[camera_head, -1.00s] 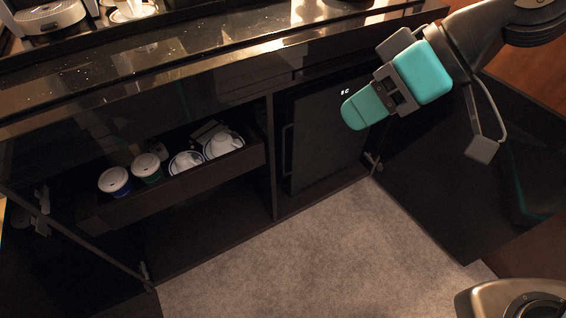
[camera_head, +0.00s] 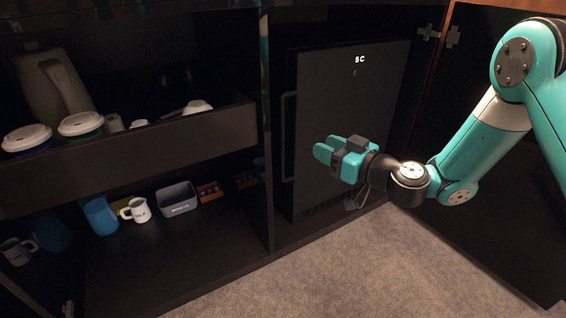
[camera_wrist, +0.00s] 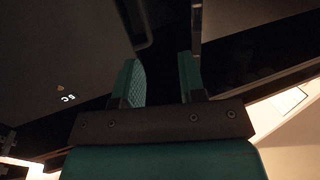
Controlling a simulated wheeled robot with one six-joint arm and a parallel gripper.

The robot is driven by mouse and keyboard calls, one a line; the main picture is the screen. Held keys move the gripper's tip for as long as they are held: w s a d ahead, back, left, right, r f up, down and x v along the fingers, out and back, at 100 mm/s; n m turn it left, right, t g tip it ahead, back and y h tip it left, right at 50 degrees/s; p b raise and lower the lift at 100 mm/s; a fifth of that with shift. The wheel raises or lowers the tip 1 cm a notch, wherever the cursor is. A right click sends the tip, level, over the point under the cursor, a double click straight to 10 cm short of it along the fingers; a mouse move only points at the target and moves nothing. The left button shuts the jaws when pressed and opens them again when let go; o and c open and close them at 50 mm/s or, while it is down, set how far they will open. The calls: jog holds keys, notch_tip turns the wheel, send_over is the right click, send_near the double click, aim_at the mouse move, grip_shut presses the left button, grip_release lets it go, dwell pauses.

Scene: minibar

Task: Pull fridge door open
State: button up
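The fridge door (camera_head: 350,105) is a dark, shut panel inside the right cabinet bay, with a lit "5C" display near its top. Its slim vertical handle (camera_head: 286,135) runs along the left edge. My gripper (camera_head: 322,151) is in front of the door, to the right of the handle, pointing left. In the wrist view my gripper (camera_wrist: 159,58) has its two teal fingers apart with nothing between them. The door (camera_wrist: 65,50) fills the left of that view. A dark bar that looks like the handle (camera_wrist: 137,24) lies beyond the fingertips.
A cabinet divider (camera_head: 265,130) stands just left of the handle. An open drawer (camera_head: 150,145) with lidded cups juts out on the left, above a shelf with mugs and a grey box (camera_head: 178,198). An open cabinet door (camera_head: 490,150) stands at right. Carpet (camera_head: 340,255) in front is clear.

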aim_at(283, 133)
notch_tip(283, 133, down, 4)
jog(key=w+d+t+b, duration=0.1)
jog(key=shift+m+h, duration=0.4)
jog(key=x, duration=0.8)
jog(key=p+x, duration=0.1)
jog(key=x, duration=0.8)
jog(key=shift+w+r, duration=0.1)
jog(key=shift+w, duration=0.3)
jog(key=shift+d, duration=0.1)
grip_shut()
